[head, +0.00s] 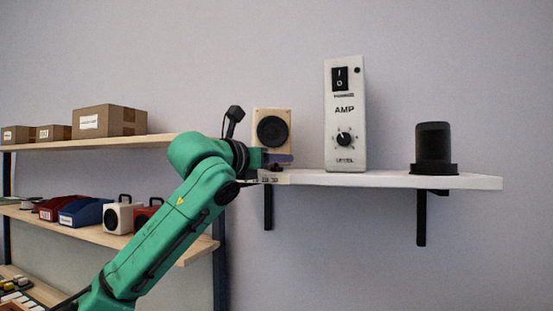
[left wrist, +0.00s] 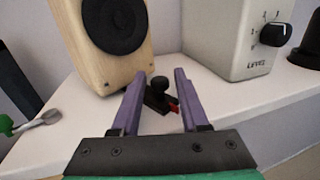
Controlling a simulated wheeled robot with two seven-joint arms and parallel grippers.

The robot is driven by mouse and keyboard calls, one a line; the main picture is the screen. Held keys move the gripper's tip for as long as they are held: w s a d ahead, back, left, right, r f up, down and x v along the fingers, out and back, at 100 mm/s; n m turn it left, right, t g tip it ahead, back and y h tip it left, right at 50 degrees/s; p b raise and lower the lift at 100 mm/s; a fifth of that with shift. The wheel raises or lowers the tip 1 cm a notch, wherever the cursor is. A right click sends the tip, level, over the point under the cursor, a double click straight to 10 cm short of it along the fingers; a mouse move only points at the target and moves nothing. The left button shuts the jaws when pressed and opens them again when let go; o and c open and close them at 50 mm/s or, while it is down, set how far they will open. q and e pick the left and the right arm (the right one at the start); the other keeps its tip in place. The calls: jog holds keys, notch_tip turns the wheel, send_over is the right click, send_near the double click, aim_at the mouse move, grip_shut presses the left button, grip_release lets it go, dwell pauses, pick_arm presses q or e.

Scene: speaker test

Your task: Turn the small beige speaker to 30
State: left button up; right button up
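The small beige speaker (head: 272,122) stands upright at the left end of the white shelf. In the left wrist view the speaker (left wrist: 139,45) shows light wood sides and a round dark cone. A black knob (left wrist: 160,84) on a flat black bar with a red tip is near the speaker's lower right; whether they are joined is unclear. My left gripper (head: 280,158) is open, its purple fingers (left wrist: 160,76) on either side of the knob with gaps visible. A small number scale, hard to read, is on the shelf's front edge below the gripper. My right gripper is out of view.
A tall white amp (head: 345,110) with a level knob stands right of the speaker on the white shelf (head: 390,180). A black cylinder (head: 433,143) stands farther right. A grey-and-green item (left wrist: 32,122) lies left of the fingers. Wooden shelves with boxes are at left.

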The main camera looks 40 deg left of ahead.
pick_arm(q)
jog(key=shift+s, duration=0.1)
jog(key=shift+s+f, duration=0.1)
jog(key=shift+s, duration=0.2)
jog(key=s+d+b, duration=0.1)
jog(key=s+b, duration=0.3)
jog(key=s, duration=0.9)
jog(key=shift+s, duration=0.4)
